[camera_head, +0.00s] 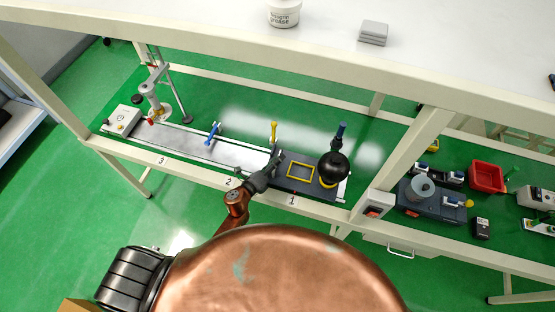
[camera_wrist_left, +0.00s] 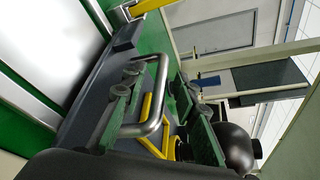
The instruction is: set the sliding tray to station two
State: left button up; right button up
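The sliding tray (camera_head: 325,193) is a dark plate with a yellow square outline, on the pale rail beside label 1 (camera_head: 292,201). Its grey plate also shows in the left wrist view (camera_wrist_left: 88,97). Label 2 (camera_head: 228,181) is further left along the rail. My left gripper (camera_head: 274,163) is at the tray's left end. In the left wrist view its two dark green fingers (camera_wrist_left: 165,115) stand apart, with the tray's bent metal handle (camera_wrist_left: 152,88) between them. I cannot tell whether they touch it. My right gripper is not in view.
A black round ball (camera_head: 333,168) is at the tray's right part. A blue lever (camera_head: 212,133) and a yellow lever (camera_head: 273,131) stand behind the rail. A stand with an instrument (camera_head: 155,105) is beyond label 3 (camera_head: 160,161). A pale beam runs overhead.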

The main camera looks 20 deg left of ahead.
pick_arm(q)
jog(key=shift+w+d+f, duration=0.1)
jog(key=shift+w+d, duration=0.05)
jog(key=shift+w, duration=0.25)
jog(key=shift+c, duration=0.3)
grip_shut()
